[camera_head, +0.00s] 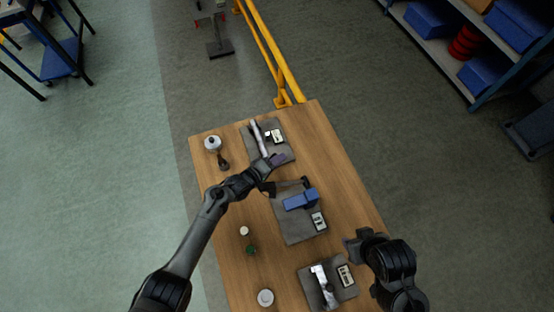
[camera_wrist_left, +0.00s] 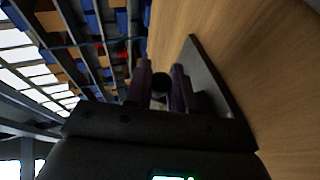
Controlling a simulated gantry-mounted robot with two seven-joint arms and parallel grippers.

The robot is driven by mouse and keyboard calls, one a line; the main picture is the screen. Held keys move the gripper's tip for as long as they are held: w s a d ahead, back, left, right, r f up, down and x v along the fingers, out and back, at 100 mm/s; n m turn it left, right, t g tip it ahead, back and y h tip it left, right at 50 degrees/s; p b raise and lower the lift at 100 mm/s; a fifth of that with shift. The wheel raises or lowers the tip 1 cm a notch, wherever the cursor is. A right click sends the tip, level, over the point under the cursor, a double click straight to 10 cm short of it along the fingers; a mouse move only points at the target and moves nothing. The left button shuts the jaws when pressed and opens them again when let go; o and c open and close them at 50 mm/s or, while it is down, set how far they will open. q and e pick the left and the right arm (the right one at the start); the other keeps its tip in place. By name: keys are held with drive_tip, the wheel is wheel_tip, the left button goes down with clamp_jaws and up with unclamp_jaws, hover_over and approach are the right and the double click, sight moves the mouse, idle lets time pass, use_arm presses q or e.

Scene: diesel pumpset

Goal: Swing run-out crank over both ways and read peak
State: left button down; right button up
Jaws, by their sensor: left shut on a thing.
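The middle grey plate (camera_head: 290,233) on the wooden bench carries a blue block (camera_head: 300,200) and a dark crank-like bar (camera_head: 288,184) that runs left from a short upright. A small white-faced readout (camera_head: 318,221) sits at its right. My left gripper (camera_head: 277,159) reaches in from the left, its purple fingers at the near edge of the far plate. In the left wrist view its fingers (camera_wrist_left: 162,92) are shut on a dark round knob (camera_wrist_left: 160,78); whether this belongs to the crank I cannot tell. My right gripper (camera_head: 347,243) is right of the middle plate, its fingers mostly hidden.
The far plate (camera_head: 284,150) holds a pale bar and a readout. The near plate (camera_head: 345,294) holds a metal piece and a readout. A small pot (camera_head: 212,144), a brown-handled item (camera_head: 223,162) and small round items line the left edge. A yellow rail (camera_head: 270,50) stands beyond the bench.

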use_arm(q)
drive_tip(key=c, duration=1)
unclamp_jaws()
use_arm(e)
drive_tip(key=shift+d, duration=0.1)
use_arm(q)
drive_tip(key=shift+s+a+r, duration=0.3)
drive_tip(key=shift+s+a, duration=0.1)
drive_tip(key=shift+a, duration=0.05)
drive_tip(key=p+v, duration=0.1)
drive_tip(key=v, duration=0.8)
drive_tip(key=shift+s+a+p, duration=0.15)
drive_tip(key=shift+a+p, duration=0.05)
drive_tip(key=shift+p, duration=0.1)
use_arm(e)
drive_tip(key=shift+r, duration=0.75)
drive_tip(key=shift+o, duration=0.4)
